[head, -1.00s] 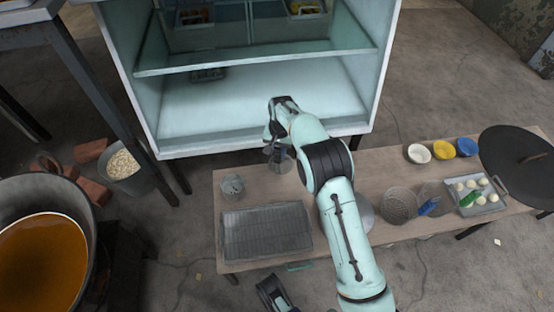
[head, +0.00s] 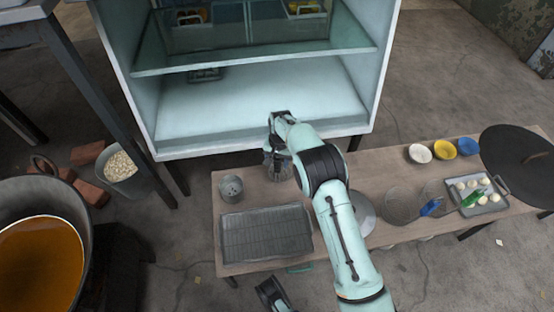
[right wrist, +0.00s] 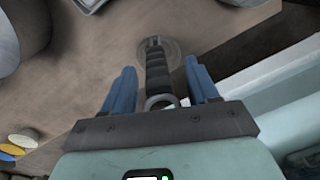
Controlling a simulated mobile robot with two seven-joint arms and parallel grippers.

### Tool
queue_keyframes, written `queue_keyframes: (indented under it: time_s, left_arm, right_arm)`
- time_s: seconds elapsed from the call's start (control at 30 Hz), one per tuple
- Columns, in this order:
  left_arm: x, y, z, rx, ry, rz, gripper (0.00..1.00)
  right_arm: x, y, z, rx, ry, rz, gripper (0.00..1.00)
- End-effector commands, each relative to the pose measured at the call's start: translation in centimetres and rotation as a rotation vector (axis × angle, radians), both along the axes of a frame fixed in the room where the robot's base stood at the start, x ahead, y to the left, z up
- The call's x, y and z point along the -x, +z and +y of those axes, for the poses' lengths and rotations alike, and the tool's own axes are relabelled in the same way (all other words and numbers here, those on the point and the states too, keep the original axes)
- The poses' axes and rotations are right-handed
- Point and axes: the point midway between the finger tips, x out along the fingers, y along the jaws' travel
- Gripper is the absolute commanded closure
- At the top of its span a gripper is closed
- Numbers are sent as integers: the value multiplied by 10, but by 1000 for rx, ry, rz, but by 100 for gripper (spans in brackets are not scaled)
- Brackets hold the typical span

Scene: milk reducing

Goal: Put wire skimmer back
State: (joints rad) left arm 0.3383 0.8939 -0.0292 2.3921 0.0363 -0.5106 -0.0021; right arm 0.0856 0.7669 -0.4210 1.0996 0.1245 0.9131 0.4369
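A tool with a dark ribbed handle (right wrist: 158,72) and a ring at its end, which I take for the wire skimmer, stands between the blue fingers of my right gripper (right wrist: 160,66). Gaps show on both sides of the handle, so the gripper looks open around it. A pale round part lies beyond the handle against the tabletop. In the head view my right gripper (head: 275,150) is over the table's back left part, and the arm partly hides the tool. My left gripper (head: 272,295) is at the bottom edge, away from the objects; its opening is unclear.
On the wooden table (head: 375,165) are a perforated metal cup (head: 231,187), a grey rack tray (head: 265,232), round see-through pieces (head: 402,207), small bowls (head: 456,149) and a tray with white balls (head: 483,207). A pale cabinet (head: 265,100) stands close behind.

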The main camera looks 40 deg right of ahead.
Motion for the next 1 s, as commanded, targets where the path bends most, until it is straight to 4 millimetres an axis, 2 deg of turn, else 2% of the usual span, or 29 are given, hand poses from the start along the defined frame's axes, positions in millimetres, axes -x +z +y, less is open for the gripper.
queue_keyframes:
  time_s: [0.2, 0.3, 0.37, 0.7, 0.83, 1.0]
  left_arm:
    - [-1, 1, 0, 0, -1, -2, 57]
    - [-5, 5, -1, -1, -1, -18, 57]
    - [-9, 8, -1, -1, -3, -30, 57]
    - [-43, 40, -6, -8, -9, -146, 57]
    - [-52, 49, -8, -8, -11, -177, 57]
    - [-58, 54, -9, -8, -13, -195, 57]
  right_arm:
    - [0, 1, 0, 0, 0, 0, 41]
    - [0, 8, 0, 0, 0, -1, 41]
    - [0, 16, 0, 0, 0, -2, 41]
    - [5, 90, -2, 0, 1, -4, 41]
    - [7, 109, -3, 0, 0, -3, 41]
    - [8, 122, -3, 1, 0, 1, 41]
